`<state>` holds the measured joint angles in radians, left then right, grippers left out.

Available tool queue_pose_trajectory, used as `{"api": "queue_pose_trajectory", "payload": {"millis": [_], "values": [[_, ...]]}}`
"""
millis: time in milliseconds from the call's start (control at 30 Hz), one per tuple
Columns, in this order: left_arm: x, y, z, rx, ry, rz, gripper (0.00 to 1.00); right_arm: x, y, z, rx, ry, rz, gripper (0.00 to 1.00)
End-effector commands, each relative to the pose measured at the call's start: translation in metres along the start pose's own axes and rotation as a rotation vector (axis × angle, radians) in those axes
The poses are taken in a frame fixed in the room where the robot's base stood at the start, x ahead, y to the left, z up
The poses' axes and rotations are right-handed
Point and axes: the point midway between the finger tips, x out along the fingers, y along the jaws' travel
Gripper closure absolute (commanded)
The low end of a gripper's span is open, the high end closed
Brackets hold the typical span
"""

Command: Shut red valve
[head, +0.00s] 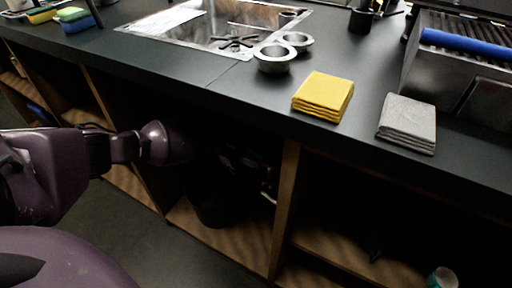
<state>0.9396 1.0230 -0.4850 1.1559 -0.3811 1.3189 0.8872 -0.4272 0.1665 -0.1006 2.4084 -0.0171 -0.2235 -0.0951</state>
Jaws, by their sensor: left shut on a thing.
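My left arm reaches from the left into the dark open cabinet under the counter. My left gripper (212,153) is at its end, in deep shade among dark fittings (240,160). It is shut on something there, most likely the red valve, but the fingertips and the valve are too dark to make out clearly. The valve's handle angle cannot be told. My right gripper is not in view.
The black counter (200,88) overhangs the cabinet, and a wooden divider (284,205) stands right of my gripper. A dark bin (210,208) is below. On top are a sink (215,25), metal cups (274,58), a yellow cloth (323,97) and a grey cloth (408,122).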

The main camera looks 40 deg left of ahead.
Motion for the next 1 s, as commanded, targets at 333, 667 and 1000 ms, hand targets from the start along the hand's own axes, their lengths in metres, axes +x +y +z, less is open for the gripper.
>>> {"api": "queue_pose_trajectory", "payload": {"millis": [333, 667, 1000], "values": [[0.001, 0.0, -0.001, 0.002, 0.002, 0.001, 0.6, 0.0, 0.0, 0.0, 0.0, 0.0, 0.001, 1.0], [-0.02, -0.001, 0.0, 0.001, -0.002, -0.001, 0.6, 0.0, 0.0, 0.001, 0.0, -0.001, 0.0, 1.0], [-0.08, 0.0, 0.001, -0.001, -0.001, 0.0, 0.6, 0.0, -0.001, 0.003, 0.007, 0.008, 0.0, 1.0]]}}
